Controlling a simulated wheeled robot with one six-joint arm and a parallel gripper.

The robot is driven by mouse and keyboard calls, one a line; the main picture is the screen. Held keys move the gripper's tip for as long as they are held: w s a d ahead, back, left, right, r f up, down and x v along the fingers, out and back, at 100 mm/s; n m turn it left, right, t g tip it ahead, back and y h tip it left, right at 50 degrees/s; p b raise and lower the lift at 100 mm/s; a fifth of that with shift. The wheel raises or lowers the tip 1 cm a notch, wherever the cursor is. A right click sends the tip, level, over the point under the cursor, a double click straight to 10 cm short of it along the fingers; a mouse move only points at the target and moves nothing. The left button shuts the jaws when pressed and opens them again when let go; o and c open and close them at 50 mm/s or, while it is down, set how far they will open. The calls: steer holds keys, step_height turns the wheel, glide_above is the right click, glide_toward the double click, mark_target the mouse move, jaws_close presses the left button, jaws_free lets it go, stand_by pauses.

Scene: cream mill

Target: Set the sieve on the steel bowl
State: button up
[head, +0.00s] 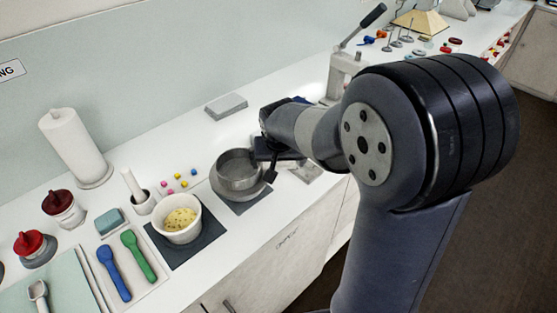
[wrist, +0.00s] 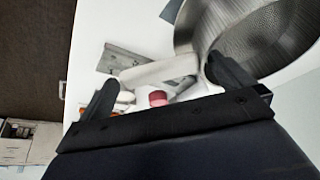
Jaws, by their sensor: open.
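The sieve (head: 238,167), a round grey metal basin, sits on top of the steel bowl (head: 246,194), whose rim shows below it on a dark mat. In the wrist view the sieve's finely dotted inside (wrist: 275,35) fills the upper right. My gripper (head: 271,163) is just right of the sieve, its jaws open. In the wrist view my gripper (wrist: 165,88) has its fingers spread, with a pale bar, perhaps the sieve's handle (wrist: 160,72), between them and apparently clear of the left finger. The right finger overlaps the sieve's edge; contact cannot be told.
A white pot (head: 180,222) of yellow food stands on a dark mat left of the bowl. A white mortar (head: 139,200), small coloured pieces (head: 175,180) and a grey block (head: 226,106) are nearby. A lever press (head: 345,65) stands behind my arm.

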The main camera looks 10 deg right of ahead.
steer(key=v, duration=1)
steer(key=shift+s+r+b, duration=0.2)
steer(key=shift+r+b, duration=0.15)
steer(key=shift+f, duration=0.1)
steer(key=x, duration=1.1)
steer(key=shift+p, duration=0.4)
steer(key=shift+r+p, duration=0.4)
steer(key=shift+r, duration=0.15)
